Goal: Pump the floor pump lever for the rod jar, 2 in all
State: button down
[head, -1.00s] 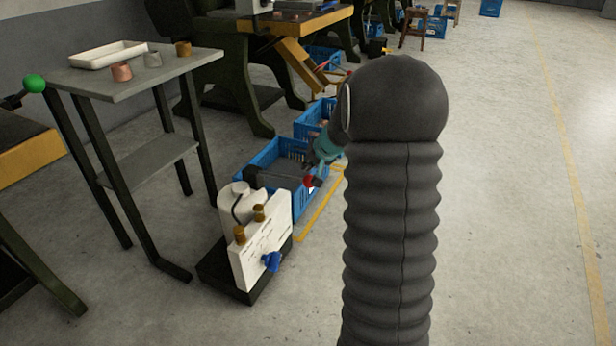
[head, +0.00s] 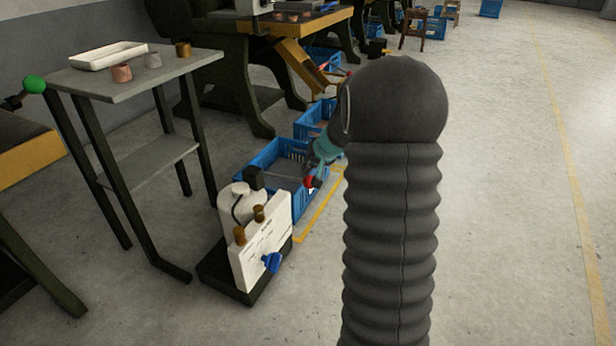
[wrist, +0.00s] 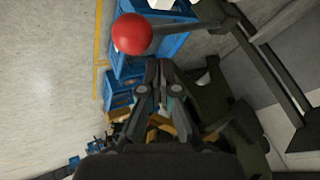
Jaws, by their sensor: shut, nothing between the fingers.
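The floor pump stands on a black base (head: 222,283) at the foot of the grey side table. A white jar (head: 233,206) stands on it behind a white panel (head: 262,243) with two brass posts and a blue knob (head: 272,262). The pump's lever (head: 284,176) runs out to the right and ends in a red ball (head: 312,182). In the wrist view the red ball (wrist: 132,34) is left of and beyond my fingertips. My gripper (wrist: 158,66) is shut and empty, close to the ball; contact cannot be told. My arm partly hides the gripper in the head view.
Blue crates (head: 272,158) stand right behind the lever. The grey side table (head: 135,75) holds a white tray (head: 108,55) and small metal cylinders. Dark machine frames stand behind. Open floor lies to the right.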

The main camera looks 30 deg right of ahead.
jog(key=shift+f, duration=0.15)
jog(key=shift+f, duration=0.3)
jog(key=shift+s+d+f, duration=0.1)
jog(key=shift+s+f, duration=0.05)
jog(key=shift+f, duration=0.9)
jog(key=shift+s+d+f, duration=0.15)
jog(key=shift+s+f, duration=0.05)
jog(key=shift+f, duration=0.9)
jog(key=shift+s+d+f, duration=0.1)
jog(key=shift+s+f, duration=0.05)
jog(key=shift+f, duration=0.9)
dwell(3.4)
jog(key=shift+r, duration=0.1)
dwell(0.4)
